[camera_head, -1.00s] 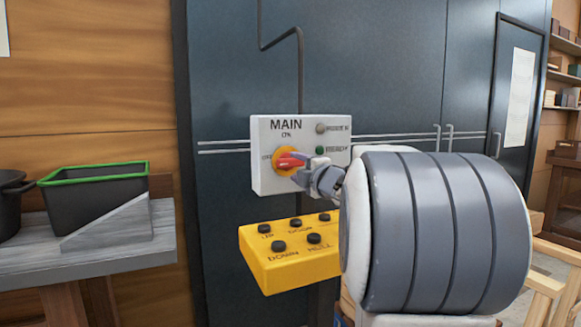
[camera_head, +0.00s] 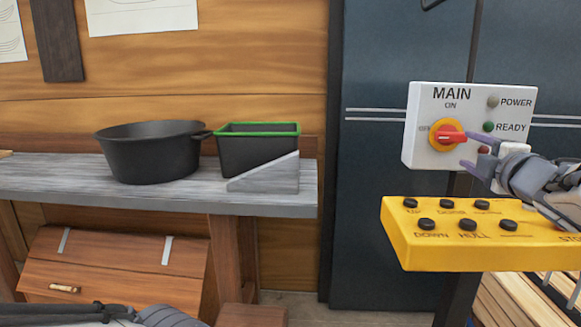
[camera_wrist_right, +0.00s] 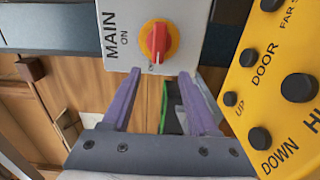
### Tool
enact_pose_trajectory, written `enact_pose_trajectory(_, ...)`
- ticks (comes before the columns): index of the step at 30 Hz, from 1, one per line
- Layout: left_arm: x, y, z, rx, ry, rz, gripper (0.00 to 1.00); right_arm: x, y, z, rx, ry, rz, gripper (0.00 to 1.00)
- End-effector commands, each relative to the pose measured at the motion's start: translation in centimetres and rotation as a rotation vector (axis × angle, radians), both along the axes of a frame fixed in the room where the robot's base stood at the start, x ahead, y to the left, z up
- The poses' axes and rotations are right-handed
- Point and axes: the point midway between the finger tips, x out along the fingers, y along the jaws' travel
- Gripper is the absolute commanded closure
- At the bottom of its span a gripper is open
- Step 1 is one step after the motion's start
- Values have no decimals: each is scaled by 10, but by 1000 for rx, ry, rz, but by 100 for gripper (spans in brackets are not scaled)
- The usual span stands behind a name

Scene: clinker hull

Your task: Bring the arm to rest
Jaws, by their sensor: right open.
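The white MAIN switch panel (camera_head: 420,145) is at the right in the head view. Its red handle (camera_head: 450,135) on a yellow disc lies horizontally; it also shows in the right wrist view (camera_wrist_right: 158,40). My right gripper (camera_head: 471,151) is in front of the panel, just right of the handle. In the right wrist view the purple fingers (camera_wrist_right: 160,73) are spread with nothing between them, and the handle is beyond the tips, apart from them. Part of my left arm shows at the lower left of the head view; its fingers are out of sight.
A yellow button box (camera_head: 405,250) stands just below my right gripper. A grey bench (camera_head: 110,190) at left carries a black pot (camera_head: 150,155), a green-rimmed black bin (camera_head: 250,155) and a grey wedge (camera_head: 268,178). A wooden chest (camera_head: 120,265) is below.

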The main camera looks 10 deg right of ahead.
Motion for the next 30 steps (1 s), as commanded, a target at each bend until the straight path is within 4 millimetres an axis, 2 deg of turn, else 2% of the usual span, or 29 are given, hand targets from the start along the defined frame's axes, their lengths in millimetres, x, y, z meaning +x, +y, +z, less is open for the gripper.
enact_pose_trajectory(5,0,0,0,0,0,0,100,30,49,-30,218,29,-1,40)
enact_pose_trajectory(8,0,0,0,0,0,0,100,44,97,-68,420,103,-17,40)
enact_pose_trajectory(11,0,0,0,0,0,0,100,44,152,-112,614,221,-43,40)
enact_pose_trajectory(14,0,0,0,0,0,0,100,27,210,-159,777,376,-80,40)
enact_pose_trajectory(15,0,0,0,0,0,0,100,16,232,-177,832,444,-98,40)
enact_pose_trajectory(17,0,0,0,0,0,0,100,-5,264,-204,898,553,-129,40)
enact_pose_trajectory(18,0,0,0,0,0,0,100,-22,284,-220,935,628,-152,40)
enact_pose_trajectory(21,0,0,0,0,0,0,100,-70,327,-254,996,813,-215,40)
enact_pose_trajectory(24,0,0,0,0,0,0,100,-117,355,-279,1017,973,-281,40)
enact_pose_trajectory(30,0,0,0,0,0,0,100,-204,386,-307,991,1228,-399,40)
